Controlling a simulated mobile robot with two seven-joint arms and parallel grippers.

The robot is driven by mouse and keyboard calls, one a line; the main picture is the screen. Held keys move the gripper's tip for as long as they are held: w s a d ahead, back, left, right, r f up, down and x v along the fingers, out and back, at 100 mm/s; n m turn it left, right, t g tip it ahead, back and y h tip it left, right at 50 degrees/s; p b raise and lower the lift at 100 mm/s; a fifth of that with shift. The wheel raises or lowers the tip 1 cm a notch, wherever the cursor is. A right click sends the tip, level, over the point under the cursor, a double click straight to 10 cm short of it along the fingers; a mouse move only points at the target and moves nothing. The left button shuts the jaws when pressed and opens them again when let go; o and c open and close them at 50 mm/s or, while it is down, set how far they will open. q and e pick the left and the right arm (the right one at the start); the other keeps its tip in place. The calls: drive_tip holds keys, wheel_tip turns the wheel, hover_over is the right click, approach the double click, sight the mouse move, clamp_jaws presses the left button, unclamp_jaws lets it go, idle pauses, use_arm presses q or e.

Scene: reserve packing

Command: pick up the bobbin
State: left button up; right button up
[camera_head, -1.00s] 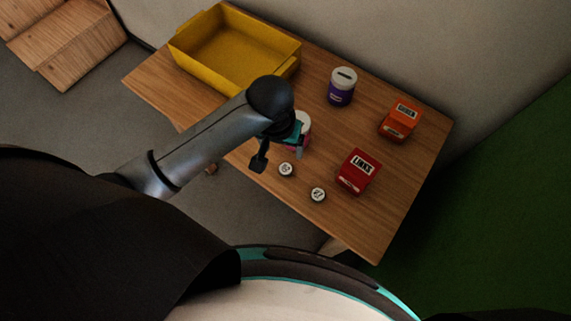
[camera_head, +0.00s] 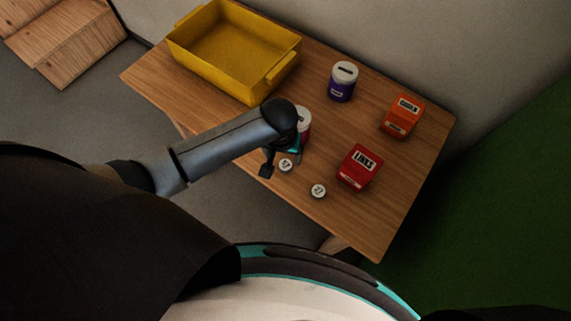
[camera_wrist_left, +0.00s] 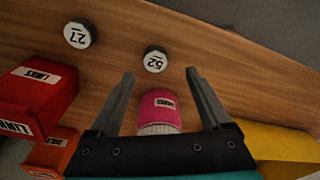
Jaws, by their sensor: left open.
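No label I can read says bobbin, so I cannot tell for sure which thing it is. Two small round pieces with white numbered tops lie near the table's front edge: one marked 52 (camera_wrist_left: 155,60), also in the head view (camera_head: 285,165), and one marked 27 (camera_wrist_left: 77,36), also in the head view (camera_head: 318,191). A pink jar with a white lid (camera_wrist_left: 160,108) is partly hidden behind my wrist in the head view (camera_head: 305,121). My left gripper (camera_wrist_left: 160,73) is open and empty; the 52 piece shows just beyond its fingertips, the jar between its fingers in the picture.
The wooden table (camera_head: 350,222) also holds a yellow tray (camera_head: 215,80) at the back left, a purple jar (camera_head: 342,86), an orange box (camera_head: 402,116) and a red box (camera_head: 358,168). The table is bare around the 27 piece.

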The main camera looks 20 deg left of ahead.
sight(285, 163)
use_arm(q)
drive_tip(key=shift+d+f+b, duration=0.15)
drive_tip(key=shift+f+b, duration=0.05)
drive_tip(key=shift+f, duration=0.95)
drive_tip(key=shift+d+f+b, duration=0.15)
drive_tip(key=shift+f+b, duration=0.05)
drive_tip(key=shift+f, duration=0.9)
drive_tip(key=shift+c, duration=0.2)
clamp_jaws()
